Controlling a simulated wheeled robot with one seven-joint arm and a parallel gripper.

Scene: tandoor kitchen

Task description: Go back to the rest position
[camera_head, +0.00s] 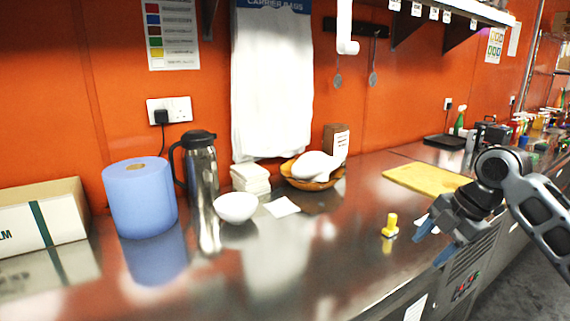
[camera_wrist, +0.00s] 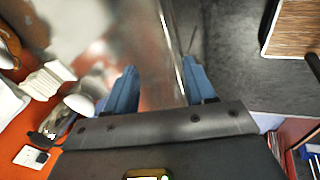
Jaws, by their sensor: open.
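My gripper (camera_head: 436,245) is at the right in the head view, over the front edge of the steel counter (camera_head: 290,265). Its blue fingers stand apart with nothing between them. In the wrist view the open fingers (camera_wrist: 160,90) point at the counter edge and the dark floor. A small yellow object (camera_head: 390,225) stands on the counter just left of my gripper, apart from it.
A blue roll (camera_head: 140,198), a steel flask (camera_head: 201,170), a white bowl (camera_head: 237,207) and a basket (camera_head: 312,183) stand along the counter's back. A yellow board (camera_head: 425,179) lies behind my gripper. The front middle of the counter is clear.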

